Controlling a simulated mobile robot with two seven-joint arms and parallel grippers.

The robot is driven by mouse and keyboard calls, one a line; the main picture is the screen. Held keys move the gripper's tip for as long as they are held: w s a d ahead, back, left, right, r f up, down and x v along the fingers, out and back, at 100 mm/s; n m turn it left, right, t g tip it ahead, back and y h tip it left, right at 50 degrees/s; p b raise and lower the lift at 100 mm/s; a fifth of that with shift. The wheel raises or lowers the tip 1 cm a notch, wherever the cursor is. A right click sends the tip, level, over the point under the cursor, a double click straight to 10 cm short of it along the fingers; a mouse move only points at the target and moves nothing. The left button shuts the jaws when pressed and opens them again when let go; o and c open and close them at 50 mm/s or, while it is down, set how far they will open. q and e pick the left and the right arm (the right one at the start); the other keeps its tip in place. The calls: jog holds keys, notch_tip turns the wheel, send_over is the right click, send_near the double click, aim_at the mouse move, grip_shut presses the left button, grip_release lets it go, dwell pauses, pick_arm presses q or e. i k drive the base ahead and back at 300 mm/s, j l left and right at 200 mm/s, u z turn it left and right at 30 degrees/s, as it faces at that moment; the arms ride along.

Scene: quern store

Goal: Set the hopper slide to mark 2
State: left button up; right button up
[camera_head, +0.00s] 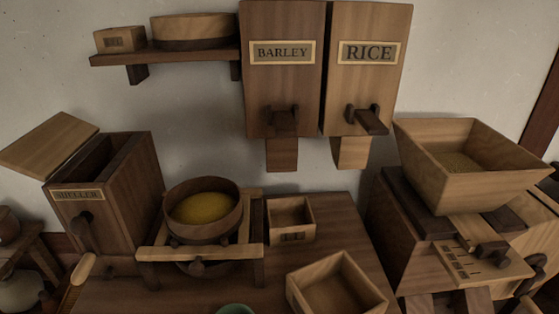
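The wooden hopper (472,165) stands at the right, wide and open at the top, with some grain in its bottom. Below its front is a pale slide board (475,265) with small dark marks (457,262) along its left part. A dark knob (492,252) sits on the board, to the right of these marks. The marks are too small to read, so I cannot tell which one the slide stands at. Neither of my grippers shows in this view.
A dark wooden table (225,290) holds a small box (290,219), a larger open box (335,285) and a round sieve (203,208) of yellow grain on a frame. Barley (283,85) and rice (367,85) bins hang behind. A sheller box (105,195) stands left.

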aim_at(476, 236)
jog(key=k+z, duration=0.1)
jog(key=z, duration=0.4)
jog(key=k+z, duration=0.1)
jog(key=z, duration=0.35)
jog(key=k+z, duration=0.15)
jog(key=z, duration=0.35)
